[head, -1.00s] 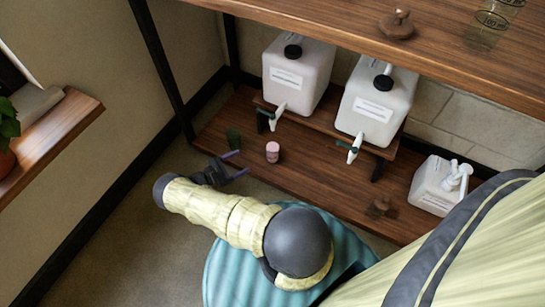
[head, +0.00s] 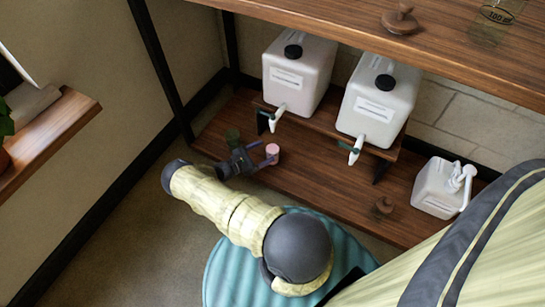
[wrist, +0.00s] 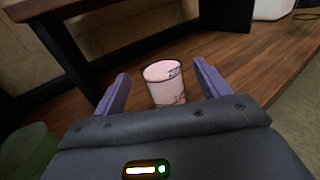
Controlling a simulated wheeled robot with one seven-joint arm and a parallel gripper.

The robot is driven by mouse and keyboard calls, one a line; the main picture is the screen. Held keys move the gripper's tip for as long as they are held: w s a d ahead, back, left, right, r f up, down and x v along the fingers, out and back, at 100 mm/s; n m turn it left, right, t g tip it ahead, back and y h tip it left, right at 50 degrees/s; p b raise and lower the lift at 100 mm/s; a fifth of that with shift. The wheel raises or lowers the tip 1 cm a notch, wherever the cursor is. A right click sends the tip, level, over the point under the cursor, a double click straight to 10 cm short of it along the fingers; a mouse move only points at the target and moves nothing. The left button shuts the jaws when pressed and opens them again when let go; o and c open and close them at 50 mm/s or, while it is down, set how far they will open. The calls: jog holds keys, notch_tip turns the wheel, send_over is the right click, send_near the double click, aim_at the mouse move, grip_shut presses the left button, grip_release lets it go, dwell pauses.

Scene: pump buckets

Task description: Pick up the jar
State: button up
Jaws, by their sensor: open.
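A small pink jar (head: 272,151) with dark printed marks stands upright on the lower wooden shelf. It also shows in the middle of the wrist view (wrist: 164,82). My gripper (head: 262,154) is open, low over the shelf's front, with its purple fingers pointing at the jar. In the wrist view my gripper (wrist: 161,76) has one finger on each side of the jar, with a visible gap on both sides. Part of the jar's lower end is hidden by the gripper body. I cannot tell how deep the jar sits between the fingers.
A dark green container (head: 232,135) stands left of my gripper, close to it. Two white jugs with taps, the left one (head: 298,75) and the right one (head: 378,100), stand on a raised wooden stand behind. A smaller white jug (head: 440,188) and a brown knobbed piece (head: 383,206) are right.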

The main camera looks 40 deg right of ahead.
aim_at(278, 146)
jog(key=shift+s+d, duration=0.1)
jog(key=shift+d, duration=0.5)
jog(key=d+b, duration=0.2)
jog(key=d, duration=0.1)
jog(key=d+f, duration=0.1)
jog(key=shift+s+d+b, duration=0.25)
jog(key=shift+s+b, duration=0.15)
jog(key=shift+d+r, duration=0.15)
jog(key=shift+d, duration=0.2)
jog(key=c, duration=1.6)
jog(key=shift+o, duration=0.2)
